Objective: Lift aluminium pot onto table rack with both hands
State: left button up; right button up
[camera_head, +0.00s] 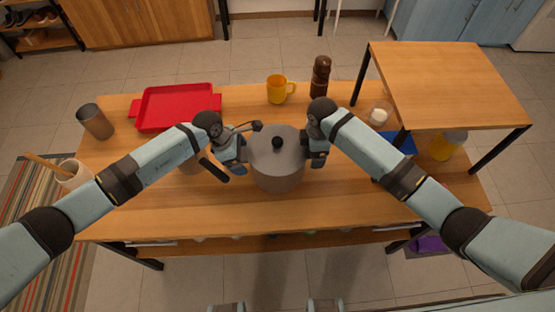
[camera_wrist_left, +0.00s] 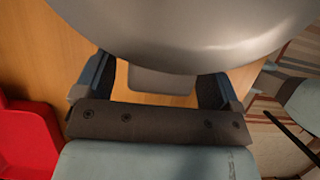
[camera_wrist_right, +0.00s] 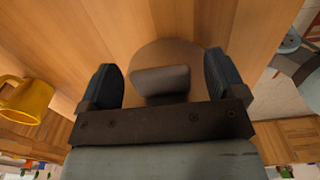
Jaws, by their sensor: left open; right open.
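The grey aluminium pot (camera_head: 277,172) stands on the wooden table with its lid on and a dark knob on top. My left gripper (camera_head: 238,160) is at its left side, open. In the left wrist view a pot handle (camera_wrist_left: 160,82) lies between the spread fingers, below the pot wall (camera_wrist_left: 190,35). My right gripper (camera_head: 317,158) is at the pot's right side, open. In the right wrist view the other handle (camera_wrist_right: 160,80) sits between its fingers. The table rack (camera_head: 450,85), a raised wooden top on black legs, stands at the right.
A yellow mug (camera_head: 278,89) and dark pepper mill (camera_head: 320,76) stand behind the pot. A yellow container (camera_head: 448,146) and blue item (camera_head: 398,143) are by the rack. The rack top is clear.

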pick_arm(q)
jog(key=shift+d+f, duration=0.15)
jog(key=shift+f, duration=0.3)
pick_arm(e)
jog(key=shift+f, duration=0.45)
pick_arm(q)
grip_shut()
pick_arm(e)
grip_shut()
pick_arm(q)
jog(key=shift+w+r, duration=0.1)
jog(key=shift+r, duration=0.1)
pick_arm(e)
jog(key=shift+w+r, duration=0.1)
jog(key=shift+r, duration=0.1)
